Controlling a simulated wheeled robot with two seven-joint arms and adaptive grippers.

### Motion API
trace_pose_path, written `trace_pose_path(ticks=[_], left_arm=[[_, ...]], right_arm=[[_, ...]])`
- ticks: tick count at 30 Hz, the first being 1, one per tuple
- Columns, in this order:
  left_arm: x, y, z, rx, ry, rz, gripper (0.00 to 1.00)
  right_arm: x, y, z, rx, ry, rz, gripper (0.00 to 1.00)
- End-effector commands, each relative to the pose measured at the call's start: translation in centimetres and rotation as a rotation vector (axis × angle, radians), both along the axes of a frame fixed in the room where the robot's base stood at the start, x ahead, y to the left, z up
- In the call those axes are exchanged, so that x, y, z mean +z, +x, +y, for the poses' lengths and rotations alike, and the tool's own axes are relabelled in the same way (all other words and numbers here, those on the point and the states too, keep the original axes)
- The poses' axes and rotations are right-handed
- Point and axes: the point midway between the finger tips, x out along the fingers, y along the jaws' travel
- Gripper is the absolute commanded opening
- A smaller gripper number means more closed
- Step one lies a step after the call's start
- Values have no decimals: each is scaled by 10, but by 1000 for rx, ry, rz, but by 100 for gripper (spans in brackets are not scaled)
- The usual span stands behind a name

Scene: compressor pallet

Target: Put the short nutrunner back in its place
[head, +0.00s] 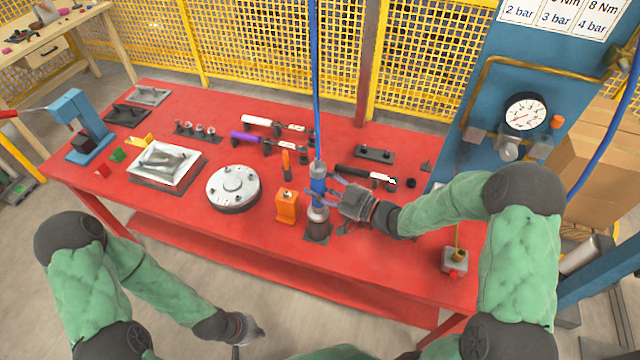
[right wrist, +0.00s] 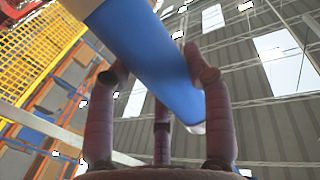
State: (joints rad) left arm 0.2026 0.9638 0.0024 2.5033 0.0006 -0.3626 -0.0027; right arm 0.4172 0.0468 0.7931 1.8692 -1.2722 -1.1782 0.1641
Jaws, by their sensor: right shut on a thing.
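The short nutrunner (head: 318,184) has a blue body with a pinkish-grey lower part and hangs upright below a blue hose. Its lower end is at a dark holder (head: 317,236) on the red table; I cannot tell whether it is fully seated. My right gripper (head: 334,190) is shut on its body from the right. In the right wrist view, the blue body (right wrist: 150,45) lies between the purple fingers of that gripper (right wrist: 155,80). My left gripper (head: 250,332) is low in front of the table, away from the tool, and its fingers are too small to read.
An orange block (head: 287,206) stands close left of the holder. A round white flange (head: 233,187) and a tray (head: 135,178) lie farther left. Torque wrenches (head: 270,140) lie behind. A red-based fitting (head: 455,262) stands at the right. The front table strip is clear.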

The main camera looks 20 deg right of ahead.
Motion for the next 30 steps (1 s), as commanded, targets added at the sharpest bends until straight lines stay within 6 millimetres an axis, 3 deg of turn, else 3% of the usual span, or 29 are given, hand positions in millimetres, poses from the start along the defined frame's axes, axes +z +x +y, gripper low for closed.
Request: trace_pose_path(ticks=[5,6,8,21,30], left_arm=[[-3,0,0,0,0,0,0],[-2,0,0,0,0,0,0],[-2,0,0,0,0,0,0],[-2,0,0,0,0,0,0],[-2,0,0,0,0,0,0]], right_arm=[[-1,1,-1,-1,1,-5,0],[-1,1,-1,-1,1,-5,59],[-1,1,-1,-1,1,-5,76],[-4,-3,-3,-1,-1,2,78],[-3,-36,-36,-6,-1,1,78]])
